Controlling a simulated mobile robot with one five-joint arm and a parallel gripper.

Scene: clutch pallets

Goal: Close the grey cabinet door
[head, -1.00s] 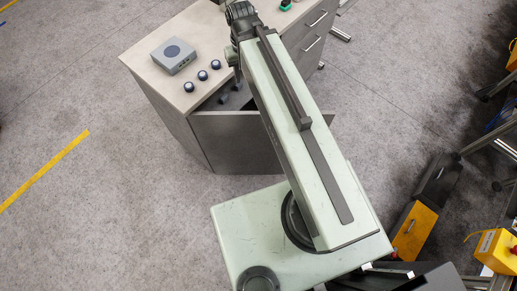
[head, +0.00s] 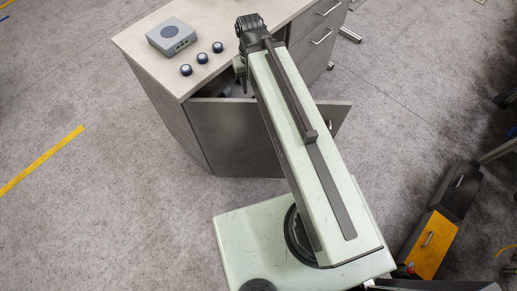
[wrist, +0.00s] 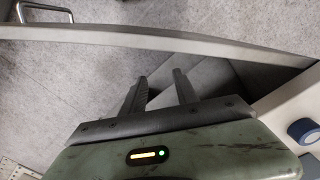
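The grey cabinet door (head: 232,140) stands open at the front of the cabinet (head: 165,112), partly hidden behind my arm in the head view. In the wrist view the door's top edge (wrist: 130,37) runs across the upper part, with its metal handle (wrist: 45,12) on the far side at the top left. My gripper (wrist: 160,84) is on the handle-free inner side of the door, near the cabinet opening. Its two fingers are apart with nothing between them. They look clear of the door edge. In the head view the fingers are hidden.
On the cabinet top (head: 215,35) sit a grey box (head: 171,37) and three dark round knobs (head: 202,57). One blue knob (wrist: 303,131) shows at the right in the wrist view. Drawers with bar handles (head: 322,36) are at the right. The floor at left is clear.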

